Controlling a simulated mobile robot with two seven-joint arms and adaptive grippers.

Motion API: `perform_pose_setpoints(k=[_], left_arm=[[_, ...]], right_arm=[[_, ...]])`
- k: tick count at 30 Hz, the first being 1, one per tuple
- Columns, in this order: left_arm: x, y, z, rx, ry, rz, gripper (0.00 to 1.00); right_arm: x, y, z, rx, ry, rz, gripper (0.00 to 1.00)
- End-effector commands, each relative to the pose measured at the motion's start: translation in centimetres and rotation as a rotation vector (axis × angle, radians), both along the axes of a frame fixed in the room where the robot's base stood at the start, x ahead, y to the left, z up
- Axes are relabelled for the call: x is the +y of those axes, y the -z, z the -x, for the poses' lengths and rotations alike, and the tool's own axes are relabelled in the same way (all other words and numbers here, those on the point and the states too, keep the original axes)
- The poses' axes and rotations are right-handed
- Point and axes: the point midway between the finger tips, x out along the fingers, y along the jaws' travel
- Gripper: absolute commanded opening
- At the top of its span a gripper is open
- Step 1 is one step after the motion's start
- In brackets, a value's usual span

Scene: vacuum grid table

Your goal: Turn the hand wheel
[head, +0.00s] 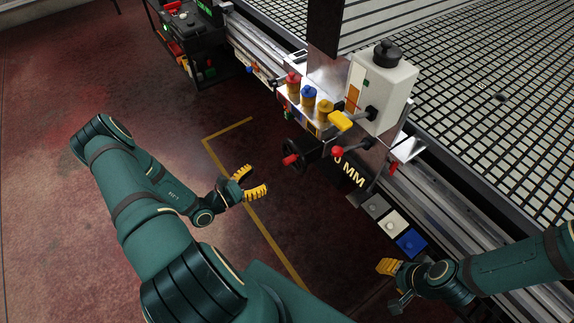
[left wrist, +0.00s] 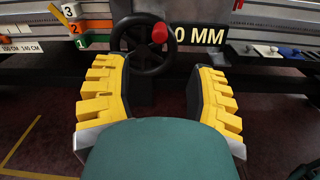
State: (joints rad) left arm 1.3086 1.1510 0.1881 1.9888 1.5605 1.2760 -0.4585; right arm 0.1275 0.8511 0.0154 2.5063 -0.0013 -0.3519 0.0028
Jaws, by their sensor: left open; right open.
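The hand wheel (head: 302,151) is a black wheel on the side of the grid table, with a red knob (head: 290,160) on its rim. In the left wrist view the wheel (left wrist: 128,47) is ahead between my fingers, with the red knob (left wrist: 159,33) at its upper right. My left gripper (head: 254,184) is open and empty, left of and below the wheel, apart from it; its yellow fingers also frame the left wrist view (left wrist: 160,95). My right gripper (head: 388,280) is at the lower right, far from the wheel, near the blue pad.
The vacuum grid table (head: 466,85) fills the upper right. Coloured knobs (head: 308,95), a white box (head: 380,90) with a yellow lever (head: 340,121), and red-tipped levers sit close to the wheel. A black cart (head: 186,45) stands at the back. Floor left of the wheel is clear.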

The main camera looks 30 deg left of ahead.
Motion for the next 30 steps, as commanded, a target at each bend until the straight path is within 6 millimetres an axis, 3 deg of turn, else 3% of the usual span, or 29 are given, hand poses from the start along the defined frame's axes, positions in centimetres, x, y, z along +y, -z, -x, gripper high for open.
perform_pose_setpoints(k=[18,24,30], left_arm=[[-4.0,0.0,-10.2,-0.001,0.001,0.003,0.56],[-4.6,0.0,-11.7,0.001,0.001,0.005,0.56],[-4.7,0.0,-12.0,0.002,0.000,0.005,0.56]], right_arm=[[0.0,1.6,-0.3,-0.008,0.002,0.001,0.47],[0.0,1.8,-0.4,-0.009,0.002,0.001,0.47],[0.0,1.8,-0.4,-0.010,0.003,0.001,0.47]])
